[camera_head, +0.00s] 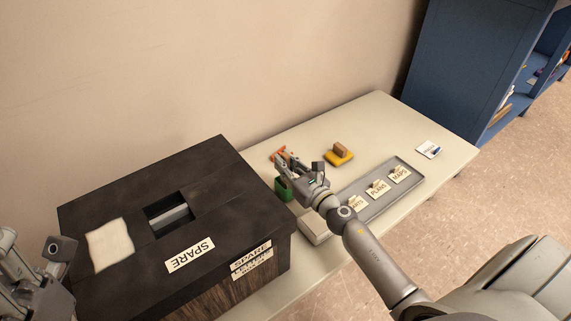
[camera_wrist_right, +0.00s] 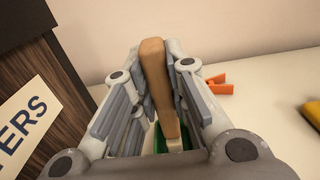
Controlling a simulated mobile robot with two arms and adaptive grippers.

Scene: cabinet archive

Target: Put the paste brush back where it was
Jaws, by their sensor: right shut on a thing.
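The paste brush shows as a wooden handle (camera_wrist_right: 158,85) between the fingers of my right gripper (camera_wrist_right: 160,80) in the right wrist view. The gripper is shut on it. Something green, the green holder (camera_wrist_right: 158,141), shows behind the lower end of the handle. In the head view my right gripper (camera_head: 295,168) is over the table beside the green holder (camera_head: 283,191). The brush's lower end is hidden, so I cannot tell whether it is inside the holder. My left gripper (camera_head: 38,262) is at the lower left, partly cut off; its jaw state is unclear.
A dark box (camera_head: 110,196) with a slot and SPARE label stands left of the holder. An orange clip (camera_wrist_right: 222,85) and a yellow block with a brown top (camera_head: 339,156) lie behind. A grey tray (camera_head: 407,185) with labelled cards is right.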

